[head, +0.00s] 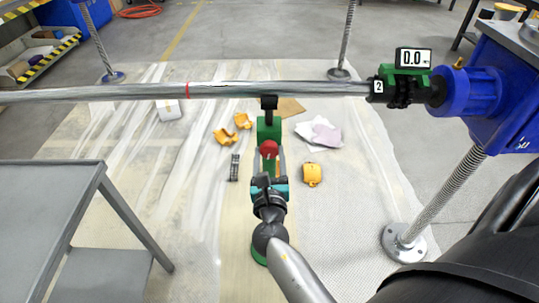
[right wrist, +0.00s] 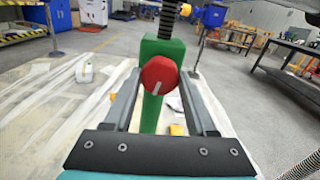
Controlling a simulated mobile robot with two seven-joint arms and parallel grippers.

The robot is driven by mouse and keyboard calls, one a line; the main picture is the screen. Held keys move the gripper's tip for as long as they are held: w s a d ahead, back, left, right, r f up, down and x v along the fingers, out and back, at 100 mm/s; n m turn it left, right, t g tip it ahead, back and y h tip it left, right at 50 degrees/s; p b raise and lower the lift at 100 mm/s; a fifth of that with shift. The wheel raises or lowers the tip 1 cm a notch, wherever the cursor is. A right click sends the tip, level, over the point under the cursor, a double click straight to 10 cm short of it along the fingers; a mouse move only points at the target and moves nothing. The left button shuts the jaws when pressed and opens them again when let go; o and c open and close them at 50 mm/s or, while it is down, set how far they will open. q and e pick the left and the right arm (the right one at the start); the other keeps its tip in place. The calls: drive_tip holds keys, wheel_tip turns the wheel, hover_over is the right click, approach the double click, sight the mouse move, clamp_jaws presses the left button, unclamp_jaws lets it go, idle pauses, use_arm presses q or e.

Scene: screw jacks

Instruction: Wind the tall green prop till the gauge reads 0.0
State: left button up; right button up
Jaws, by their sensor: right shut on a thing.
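The tall green prop (head: 268,130) stands upright in the middle of the head view, its black head (head: 269,103) at the long grey shaft. In the right wrist view its green post (right wrist: 160,60) rises to a black threaded screw (right wrist: 168,18). A red knob (right wrist: 159,75) with a pale line faces me. My right gripper (head: 270,160) is shut on the red knob, one finger on each side. The gauge (head: 413,57) on the shaft's right end reads 0.0. My left gripper is not in view.
The grey shaft (head: 250,89) with a red band spans the view and meets a blue machine (head: 500,90) at right. A threaded stand (head: 440,205) is at right, a grey table (head: 50,190) at left. Yellow pieces (head: 312,174) and papers lie on the sheeted floor.

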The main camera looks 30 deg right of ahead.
drive_tip(key=shift+m, duration=0.3)
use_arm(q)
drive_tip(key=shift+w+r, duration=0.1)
use_arm(e)
drive_tip(key=o, duration=1.4)
drive_tip(key=shift+s+a, duration=0.2)
drive_tip(key=shift+s, duration=0.1)
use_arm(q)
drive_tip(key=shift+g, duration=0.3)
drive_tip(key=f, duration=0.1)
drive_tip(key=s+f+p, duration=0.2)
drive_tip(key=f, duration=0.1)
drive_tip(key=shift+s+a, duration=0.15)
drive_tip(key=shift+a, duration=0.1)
use_arm(e)
drive_tip(key=v, duration=1.4)
drive_tip(key=shift+s+a, duration=0.15)
